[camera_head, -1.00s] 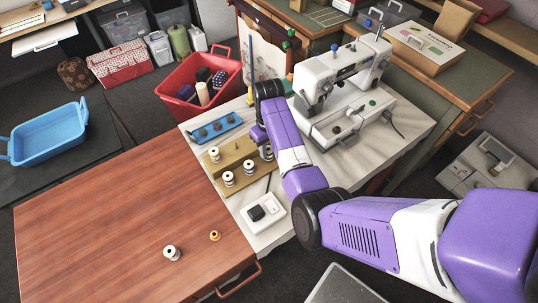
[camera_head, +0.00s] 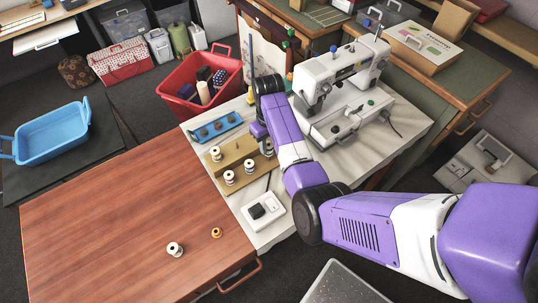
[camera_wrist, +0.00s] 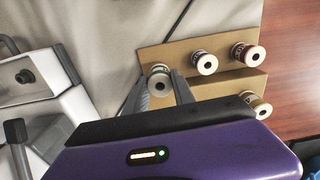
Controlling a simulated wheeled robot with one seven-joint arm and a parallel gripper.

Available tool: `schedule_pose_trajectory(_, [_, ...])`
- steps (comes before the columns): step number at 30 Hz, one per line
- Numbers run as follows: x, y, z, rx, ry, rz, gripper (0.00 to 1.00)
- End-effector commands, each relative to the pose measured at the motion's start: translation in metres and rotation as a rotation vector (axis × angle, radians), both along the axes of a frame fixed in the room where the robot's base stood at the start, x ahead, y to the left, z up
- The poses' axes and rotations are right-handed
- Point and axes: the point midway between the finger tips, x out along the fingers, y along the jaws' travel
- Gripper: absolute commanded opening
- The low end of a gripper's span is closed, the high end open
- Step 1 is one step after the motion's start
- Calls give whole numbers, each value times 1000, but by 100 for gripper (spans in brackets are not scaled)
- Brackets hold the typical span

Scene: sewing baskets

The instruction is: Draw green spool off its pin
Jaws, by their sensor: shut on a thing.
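A wooden spool stand (camera_head: 232,158) with upright pins stands on the white cloth-covered table. My gripper (camera_wrist: 160,92) points down over the stand's end nearest the sewing machine, its two grey fingers closed on either side of a spool, the green spool (camera_wrist: 160,81). Only its pale end with a dark centre hole shows clearly; its thread is mostly hidden by the fingers. I cannot tell whether it still sits on its pin. In the head view my gripper (camera_head: 265,138) partly hides this spot.
The sewing machine (camera_head: 340,75) stands close to the right of my arm. A blue tray (camera_head: 215,127) lies behind the stand, and a white box (camera_head: 263,210) in front. Two loose spools stand on the brown table (camera_head: 110,215), which is otherwise clear.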

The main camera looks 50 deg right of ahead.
Motion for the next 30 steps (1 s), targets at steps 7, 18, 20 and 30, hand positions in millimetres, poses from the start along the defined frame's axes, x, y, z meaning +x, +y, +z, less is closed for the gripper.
schedule_pose_trajectory(7, [0, 0, 5, 0, 0, 0, 0])
schedule_pose_trajectory(18, [0, -1, 30, -1, -2, 0, 0])
schedule_pose_trajectory(20, [1, 0, 34, -1, -2, 0, 0])
schedule_pose_trajectory(30, [0, 0, 40, 0, 0, 0, 0])
